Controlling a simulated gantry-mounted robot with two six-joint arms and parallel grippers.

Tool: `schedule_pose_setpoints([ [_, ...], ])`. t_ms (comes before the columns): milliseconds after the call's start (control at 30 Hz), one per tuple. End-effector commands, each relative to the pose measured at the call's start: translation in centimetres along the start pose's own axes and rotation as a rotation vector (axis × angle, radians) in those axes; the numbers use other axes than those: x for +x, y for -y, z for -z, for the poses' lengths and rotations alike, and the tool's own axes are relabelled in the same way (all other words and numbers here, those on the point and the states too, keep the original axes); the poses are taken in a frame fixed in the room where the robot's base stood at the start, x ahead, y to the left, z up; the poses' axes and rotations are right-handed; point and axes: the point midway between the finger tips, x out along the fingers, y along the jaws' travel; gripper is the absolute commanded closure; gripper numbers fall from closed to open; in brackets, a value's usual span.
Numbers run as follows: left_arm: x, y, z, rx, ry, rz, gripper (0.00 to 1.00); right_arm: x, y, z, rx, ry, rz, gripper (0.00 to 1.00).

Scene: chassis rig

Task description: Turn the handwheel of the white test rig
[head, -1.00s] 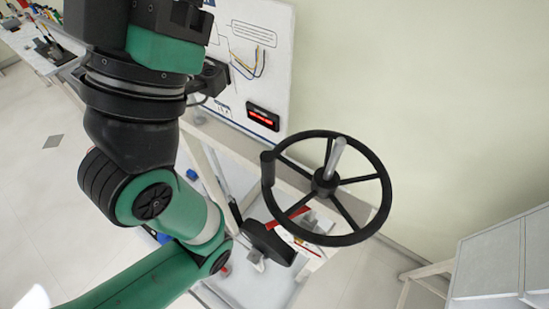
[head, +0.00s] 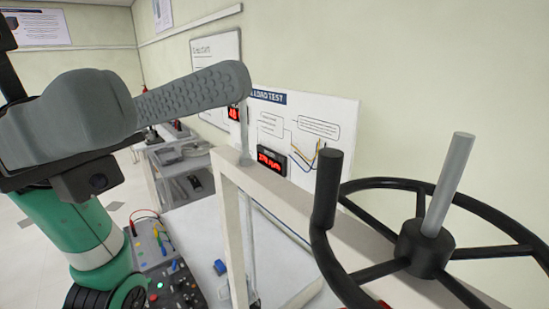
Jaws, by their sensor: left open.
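The black handwheel (head: 425,257) fills the lower right of the head view, close up and cut off by the frame edges. Its upright black handle (head: 327,190) stands on the left side of the rim. A light grey shaft (head: 449,183) rises from the hub. The wheel is beside the top beam (head: 285,212) of the white test rig. My left gripper (head: 237,82) comes in from the left, open and empty, with a grey ribbed finger pointing right. It appears up and left of the handle, apart from it. My right gripper is out of view.
Behind the beam stands a white board (head: 340,115) with a red-lit display (head: 272,161). A control box (head: 165,280) with knobs and cables is at lower left. A bench (head: 180,160) stands farther back. The space between finger and handle looks clear.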

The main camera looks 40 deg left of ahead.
Motion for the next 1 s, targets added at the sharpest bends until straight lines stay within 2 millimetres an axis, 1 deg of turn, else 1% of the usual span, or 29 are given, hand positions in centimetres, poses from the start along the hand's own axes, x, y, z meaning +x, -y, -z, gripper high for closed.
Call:
schedule_pose_setpoints([
  [33,-1.4,-2.0,2.9,0.02,-0.089,-0.104,0.48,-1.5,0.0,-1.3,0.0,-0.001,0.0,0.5],
  [100,-2.9,-4.3,4.6,0.029,-0.189,-0.222,0.48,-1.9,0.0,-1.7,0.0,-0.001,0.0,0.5],
  [200,-4.2,-5.9,5.7,0.028,-0.26,-0.307,0.48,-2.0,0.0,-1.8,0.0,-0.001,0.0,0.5],
  [267,-4.4,-6.2,5.8,0.027,-0.274,-0.321,0.48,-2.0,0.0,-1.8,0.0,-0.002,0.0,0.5],
  [367,-4.2,-6.2,5.7,0.026,-0.274,-0.319,0.48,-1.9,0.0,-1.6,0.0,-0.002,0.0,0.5],
  [467,-3.4,-6.5,5.9,0.026,-0.273,-0.315,0.48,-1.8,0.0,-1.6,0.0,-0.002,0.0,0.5],
  [567,-1.7,-6.9,6.4,0.025,-0.272,-0.31,0.48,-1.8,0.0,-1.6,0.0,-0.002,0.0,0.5],
  [800,3.3,-8.5,7.8,0.023,-0.271,-0.308,0.48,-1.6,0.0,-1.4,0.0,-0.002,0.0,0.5],
  [900,4.9,-9.1,8.2,0.024,-0.271,-0.31,0.48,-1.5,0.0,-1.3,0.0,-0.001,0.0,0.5],
  [1000,5.9,-9.4,8.5,0.024,-0.271,-0.311,0.48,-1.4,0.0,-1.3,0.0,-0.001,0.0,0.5],
])
